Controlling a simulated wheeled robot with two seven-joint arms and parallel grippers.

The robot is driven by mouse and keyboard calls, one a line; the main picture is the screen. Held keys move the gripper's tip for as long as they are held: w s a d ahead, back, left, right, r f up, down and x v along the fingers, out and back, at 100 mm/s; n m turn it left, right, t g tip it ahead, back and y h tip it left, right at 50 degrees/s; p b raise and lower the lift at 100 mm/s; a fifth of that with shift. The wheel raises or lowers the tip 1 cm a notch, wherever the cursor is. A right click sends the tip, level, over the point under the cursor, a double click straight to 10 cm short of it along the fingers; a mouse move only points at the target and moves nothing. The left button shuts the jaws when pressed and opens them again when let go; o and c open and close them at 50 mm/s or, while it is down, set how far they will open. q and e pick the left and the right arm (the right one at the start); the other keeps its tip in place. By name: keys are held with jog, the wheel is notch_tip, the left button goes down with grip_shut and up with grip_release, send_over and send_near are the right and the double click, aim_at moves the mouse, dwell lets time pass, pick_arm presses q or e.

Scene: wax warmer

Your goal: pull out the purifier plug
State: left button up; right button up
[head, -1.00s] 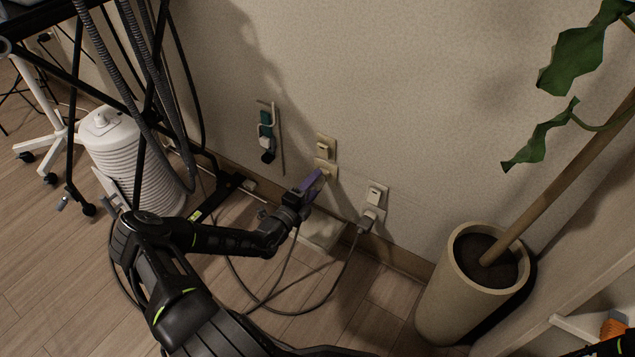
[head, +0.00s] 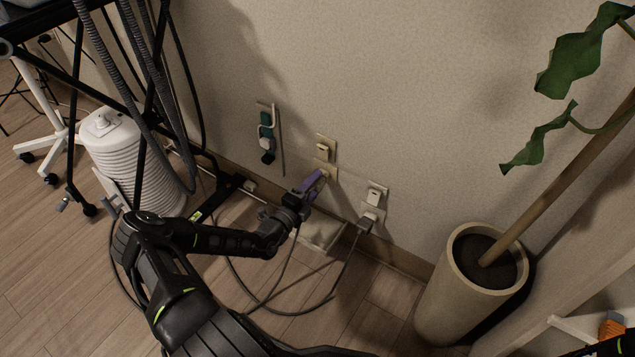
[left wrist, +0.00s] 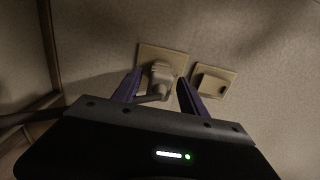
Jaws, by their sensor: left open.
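A pale plug (left wrist: 161,76) sits in a beige wall outlet (left wrist: 145,53) in the left wrist view, with its cord running down from it. My left gripper (left wrist: 160,83) is open, with one purple finger on each side of the plug. I cannot tell whether either finger touches it. A white ribbed cylinder (head: 133,165), possibly the purifier, stands on the floor at left. My right gripper is out of view.
A second plug (head: 367,222) with a grey cord is in the white outlet to the right. A beige outlet (head: 326,145) sits just above. A white box (head: 322,234) lies below the gripper. A potted plant (head: 450,290) stands at right, a black cart frame at left.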

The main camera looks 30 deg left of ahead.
pick_arm(q)
jog(key=shift+c, duration=0.5)
dwell(0.3)
grip_shut()
dwell(0.5)
dwell(0.5)
